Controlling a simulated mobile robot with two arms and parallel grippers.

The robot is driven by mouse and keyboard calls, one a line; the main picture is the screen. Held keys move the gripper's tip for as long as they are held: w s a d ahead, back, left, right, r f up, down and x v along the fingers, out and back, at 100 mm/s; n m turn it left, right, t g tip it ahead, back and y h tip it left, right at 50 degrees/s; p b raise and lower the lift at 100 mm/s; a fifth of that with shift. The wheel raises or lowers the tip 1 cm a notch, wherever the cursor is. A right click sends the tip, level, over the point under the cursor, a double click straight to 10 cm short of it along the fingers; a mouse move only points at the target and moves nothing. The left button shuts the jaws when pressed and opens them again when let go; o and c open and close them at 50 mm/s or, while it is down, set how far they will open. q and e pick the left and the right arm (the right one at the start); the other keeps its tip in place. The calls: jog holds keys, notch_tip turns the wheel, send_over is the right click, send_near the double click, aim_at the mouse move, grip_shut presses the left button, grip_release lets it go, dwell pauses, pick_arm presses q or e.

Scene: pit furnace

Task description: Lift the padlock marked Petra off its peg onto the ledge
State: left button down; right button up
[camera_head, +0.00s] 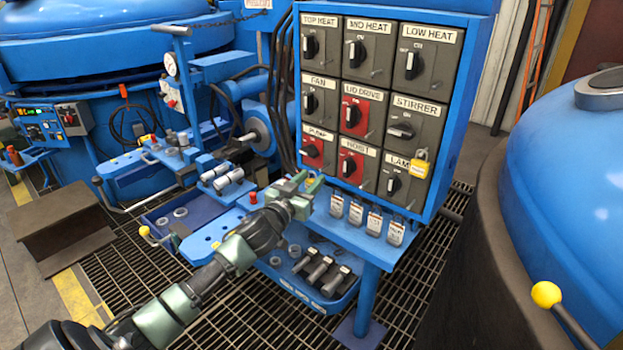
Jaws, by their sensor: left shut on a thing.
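A yellow padlock (420,163) hangs on the panel between the STIRRER and LAMP switches. Any name on it is too small to read. My left gripper (312,184) is at the lower left corner of the switch panel, below the PUMP switch and left of the yellow padlock. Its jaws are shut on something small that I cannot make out. The blue ledge (350,236) runs below the panel. No padlock marked Petra can be picked out. My right gripper is not in view.
The switch panel (378,70) stands behind my left gripper. A lower blue tray (300,290) holds several dark cylindrical parts and rings. A blue dome (570,170) and a yellow-knobbed lever (546,294) stand at the right. Grating covers the floor.

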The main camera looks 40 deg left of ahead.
pick_arm(q)
jog(key=shift+s+a, duration=0.1)
jog(key=shift+s, duration=0.55)
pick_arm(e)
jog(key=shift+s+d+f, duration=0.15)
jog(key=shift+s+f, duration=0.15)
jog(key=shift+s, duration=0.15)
